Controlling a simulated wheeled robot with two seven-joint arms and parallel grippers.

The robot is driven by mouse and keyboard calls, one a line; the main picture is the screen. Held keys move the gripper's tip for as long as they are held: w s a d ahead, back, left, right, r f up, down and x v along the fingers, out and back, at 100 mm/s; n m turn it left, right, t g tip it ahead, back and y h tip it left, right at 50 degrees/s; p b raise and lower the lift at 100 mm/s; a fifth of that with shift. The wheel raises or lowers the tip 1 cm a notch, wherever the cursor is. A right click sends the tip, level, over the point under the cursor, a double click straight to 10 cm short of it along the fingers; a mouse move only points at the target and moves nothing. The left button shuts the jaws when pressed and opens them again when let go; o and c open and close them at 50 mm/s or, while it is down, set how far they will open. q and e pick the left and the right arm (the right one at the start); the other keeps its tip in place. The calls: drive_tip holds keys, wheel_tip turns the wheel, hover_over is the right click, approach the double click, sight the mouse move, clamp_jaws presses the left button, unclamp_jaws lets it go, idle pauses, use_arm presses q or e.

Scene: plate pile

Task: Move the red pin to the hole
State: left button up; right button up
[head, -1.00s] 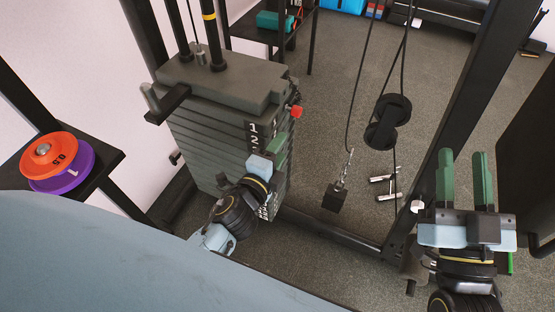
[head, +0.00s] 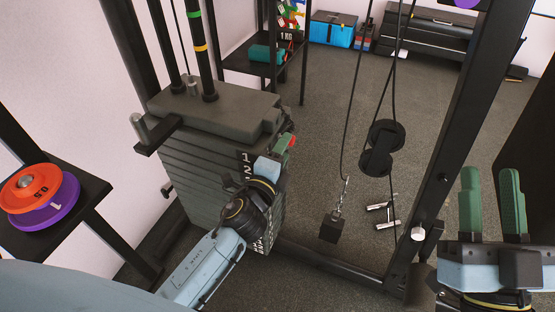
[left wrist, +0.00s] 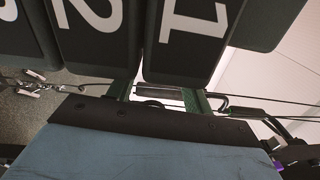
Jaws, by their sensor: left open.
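The red pin (head: 292,140) shows as a small red end at the upper right edge of the dark weight stack (head: 205,165), near the plate marked 1. My left gripper (head: 282,146) is open at the stack's front, its green fingers beside the pin and partly covering it. I cannot tell if they touch it. In the left wrist view the open fingers (left wrist: 160,93) stand close to the plates marked 1 (left wrist: 193,20) and 2 (left wrist: 95,15); no red shows there. No hole can be made out. My right gripper (head: 489,174) is open and empty at the right.
A black pulley (head: 382,148) hangs on cables right of the stack, with a dark block (head: 330,229) below it. A frame post (head: 450,140) stands before my right gripper. Orange (head: 30,182) and purple (head: 62,205) discs lie on the left shelf.

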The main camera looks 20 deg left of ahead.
use_arm(q)
drive_tip(key=shift+w+d, duration=0.1)
drive_tip(key=shift+w, duration=2.15)
clamp_jaws()
